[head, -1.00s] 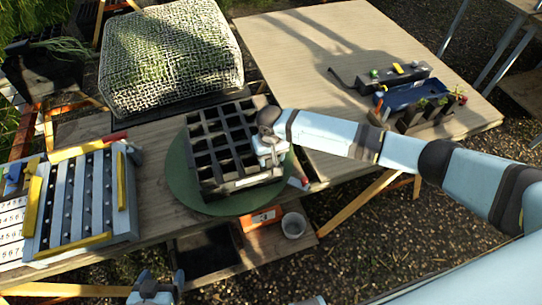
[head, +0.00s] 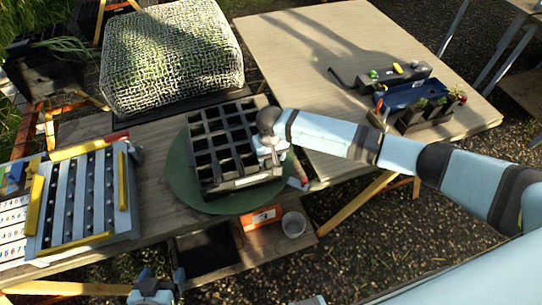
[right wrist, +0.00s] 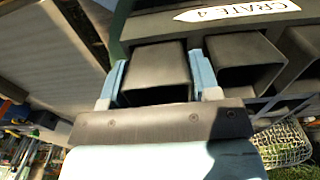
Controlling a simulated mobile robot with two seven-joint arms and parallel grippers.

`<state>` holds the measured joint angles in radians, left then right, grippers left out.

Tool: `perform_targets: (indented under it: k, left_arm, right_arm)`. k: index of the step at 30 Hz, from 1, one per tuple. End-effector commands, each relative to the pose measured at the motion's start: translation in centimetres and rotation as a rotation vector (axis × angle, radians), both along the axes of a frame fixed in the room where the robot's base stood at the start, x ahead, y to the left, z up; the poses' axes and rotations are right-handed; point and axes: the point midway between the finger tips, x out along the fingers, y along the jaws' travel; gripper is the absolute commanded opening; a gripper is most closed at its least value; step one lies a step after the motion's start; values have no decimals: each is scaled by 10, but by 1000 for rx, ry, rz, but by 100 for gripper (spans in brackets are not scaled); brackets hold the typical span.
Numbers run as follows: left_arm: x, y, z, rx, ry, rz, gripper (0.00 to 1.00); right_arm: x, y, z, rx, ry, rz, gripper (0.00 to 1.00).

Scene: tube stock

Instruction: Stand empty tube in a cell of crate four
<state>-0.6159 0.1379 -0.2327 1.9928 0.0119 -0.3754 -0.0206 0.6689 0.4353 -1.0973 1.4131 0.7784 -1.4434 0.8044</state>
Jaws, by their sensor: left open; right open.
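Crate four (head: 213,187), a dark crate of square cells, stands on a round green mat (head: 180,185). Its "CRATE 4" label shows in the right wrist view (right wrist: 238,13). My right gripper (head: 272,153) is at the crate's right side, near the front corner. In the right wrist view its two blue fingers (right wrist: 158,84) are open, one on each side of a black square tube (right wrist: 153,68) with an empty-looking mouth. The tube stands in line with other square openings; its lower part is hidden. My left gripper (head: 156,285) is open and empty at the bottom edge.
A grey rack with yellow bars (head: 82,200) lies left of the crate. A mesh-covered box (head: 170,60) is behind it. An orange box (head: 261,217) and a clear cup (head: 294,224) are in front. The right-hand table (head: 310,50) has free room.

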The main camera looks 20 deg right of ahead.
Motion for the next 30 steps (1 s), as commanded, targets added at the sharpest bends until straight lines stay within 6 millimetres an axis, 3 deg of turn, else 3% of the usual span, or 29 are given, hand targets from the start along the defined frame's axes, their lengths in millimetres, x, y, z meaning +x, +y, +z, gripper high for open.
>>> perform_targets:
  k: [2,12,18,24,30]
  left_arm:
    - [0,0,-3,0,0,0,80]
    - [1,-1,-6,-1,-1,-2,80]
    - [0,-2,-8,-2,2,-3,80]
    - [0,-2,-9,-2,2,-3,80]
    - [0,-1,-8,-1,1,-4,80]
  right_arm:
    - [-7,-2,-1,-6,12,2,81]
    - [-7,1,84,0,-6,1,81]
    - [-7,1,122,1,-12,0,81]
    - [-8,1,140,1,-13,0,81]
    - [-8,1,142,1,-13,-1,81]
